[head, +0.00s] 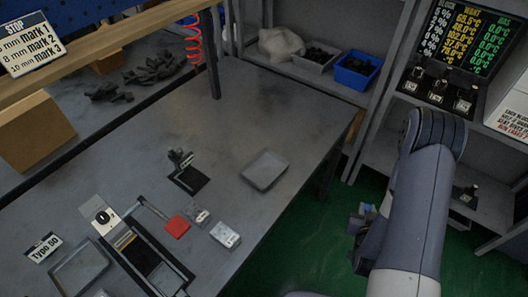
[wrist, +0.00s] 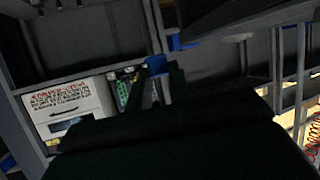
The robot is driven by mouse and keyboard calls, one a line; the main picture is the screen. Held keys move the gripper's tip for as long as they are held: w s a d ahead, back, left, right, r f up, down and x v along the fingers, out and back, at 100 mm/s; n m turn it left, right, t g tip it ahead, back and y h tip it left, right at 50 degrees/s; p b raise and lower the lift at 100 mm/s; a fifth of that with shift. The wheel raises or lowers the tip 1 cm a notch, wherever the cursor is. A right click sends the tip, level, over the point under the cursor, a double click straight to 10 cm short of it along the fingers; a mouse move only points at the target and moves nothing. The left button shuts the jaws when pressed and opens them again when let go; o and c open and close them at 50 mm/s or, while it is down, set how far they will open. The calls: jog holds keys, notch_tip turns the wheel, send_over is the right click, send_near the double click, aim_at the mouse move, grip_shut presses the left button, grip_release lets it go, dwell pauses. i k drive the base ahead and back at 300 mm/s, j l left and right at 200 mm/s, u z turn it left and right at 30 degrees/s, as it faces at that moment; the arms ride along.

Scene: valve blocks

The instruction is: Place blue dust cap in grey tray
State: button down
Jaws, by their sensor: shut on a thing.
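The grey tray (head: 265,170) lies flat on the workbench, right of centre in the head view, and looks empty. My gripper (head: 363,215) is off to the right of the bench, above the green floor, well apart from the tray. It is shut on a small blue piece (head: 369,208), which looks like the blue dust cap and is mostly hidden by the jaws. In the wrist view, blue (wrist: 157,65) shows at the tip of the dark gripper. The wrist view is dark, so the cap's shape is unclear.
A black stand (head: 187,174), a red square (head: 177,226) and small grey blocks (head: 226,234) sit left of the tray. A second tray (head: 80,268) is at lower left. A blue bin (head: 356,69) stands on the back shelf. The bench around the grey tray is clear.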

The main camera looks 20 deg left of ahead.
aim_at(256, 179)
jog(key=i+l+u, duration=0.15)
jog(key=i+u, duration=0.3)
jog(key=i+l+u, duration=0.2)
jog(key=u, duration=0.25)
jog(key=i+l+u, duration=0.25)
jog(key=l+u, duration=0.25)
jog(key=i+l+u, duration=0.2)
jog(key=l+u, duration=0.25)
jog(key=i+l+u, duration=0.1)
jog(key=l+u, duration=1.15)
jog(key=l, duration=0.2)
jog(key=i+j, duration=0.15)
jog(key=j, duration=0.15)
